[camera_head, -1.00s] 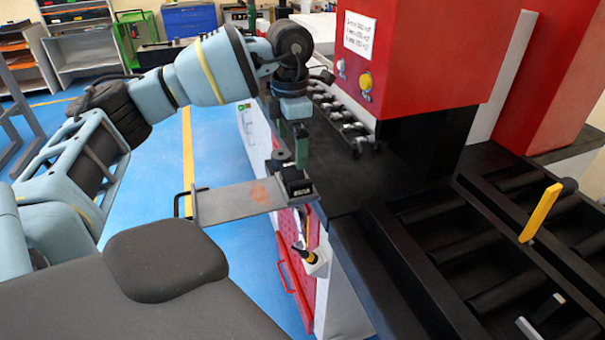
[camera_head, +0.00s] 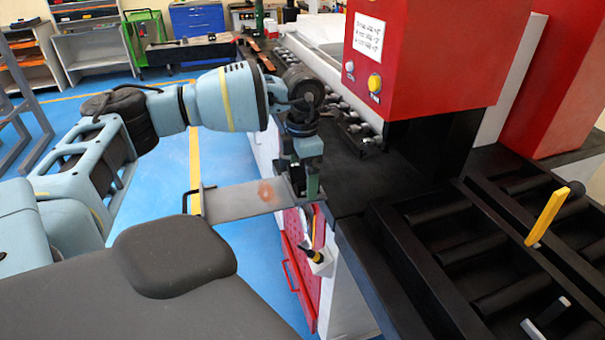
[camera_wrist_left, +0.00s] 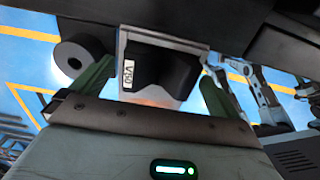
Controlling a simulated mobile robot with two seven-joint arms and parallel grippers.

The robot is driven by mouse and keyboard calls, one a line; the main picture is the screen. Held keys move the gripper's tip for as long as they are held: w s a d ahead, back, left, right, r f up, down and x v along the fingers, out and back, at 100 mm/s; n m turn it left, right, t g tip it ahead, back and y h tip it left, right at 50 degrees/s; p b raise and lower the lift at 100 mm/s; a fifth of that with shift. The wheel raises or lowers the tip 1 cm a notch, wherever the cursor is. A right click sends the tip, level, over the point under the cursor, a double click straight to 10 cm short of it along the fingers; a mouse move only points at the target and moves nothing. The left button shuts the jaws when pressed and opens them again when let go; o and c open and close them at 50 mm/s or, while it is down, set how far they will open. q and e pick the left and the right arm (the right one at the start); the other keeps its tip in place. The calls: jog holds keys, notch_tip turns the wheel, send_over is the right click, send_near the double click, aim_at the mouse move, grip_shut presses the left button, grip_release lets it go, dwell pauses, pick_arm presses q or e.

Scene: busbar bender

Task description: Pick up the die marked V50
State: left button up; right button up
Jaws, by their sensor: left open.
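The die marked V50 (camera_wrist_left: 172,72) is a dark block with a white V50 label, seen in the left wrist view. It sits at the end of a grey shelf plate (camera_head: 233,202) that juts out beside the machine. My left gripper (camera_wrist_left: 156,88) is open, with one green finger on either side of the die. I cannot tell whether the fingers touch it. In the head view the left gripper (camera_head: 299,180) points down at the plate's right end and mostly hides the die. My right gripper is not in view.
The black machine bed (camera_head: 375,185) is close to the right of the left gripper. A red press housing (camera_head: 430,60) rises behind it. A yellow handle (camera_head: 547,215) stands at the right.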

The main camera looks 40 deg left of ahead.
pick_arm(q)
jog(key=shift+c, duration=0.3)
jog(key=c, duration=1.7)
jog(key=shift+r, duration=0.1)
jog(key=shift+c, duration=0.2)
jog(key=shift+r, duration=0.15)
jog(key=shift+w+r, duration=0.1)
jog(key=shift+r, duration=0.5)
notch_tip(320, 180, up, 2)
jog(key=s+d, duration=0.2)
jog(key=s, duration=0.5)
jog(key=s+d+r, duration=0.1)
jog(key=s+d, duration=0.2)
jog(key=s, duration=0.5)
jog(key=shift+s+r+b, duration=0.2)
jog(key=shift+r+b, duration=0.05)
jog(key=shift+b, duration=0.2)
